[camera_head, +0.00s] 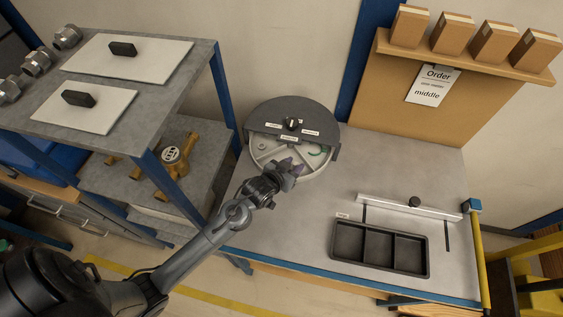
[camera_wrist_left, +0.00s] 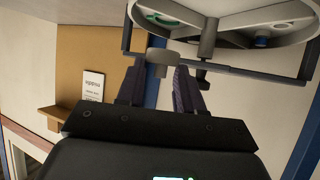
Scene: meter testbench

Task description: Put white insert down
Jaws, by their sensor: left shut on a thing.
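My left gripper (camera_head: 289,170) is over the front part of the round, divided tray (camera_head: 318,166), at its near side. In the left wrist view its two dark purple fingers (camera_wrist_left: 158,88) are shut on a small pale-grey piece (camera_wrist_left: 161,57), which looks like the white insert. The gripper hides this piece in the head view, and whether it touches the tray cannot be told. A dark half-round cover (camera_head: 290,112) with a black knob lies over the tray's back half. A green ring (camera_head: 318,150) lies in a right compartment. My right gripper is not in view.
The left rack carries white plates (camera_head: 150,60) and a brass meter (camera_head: 176,170). The bench between the round and black trays is clear.

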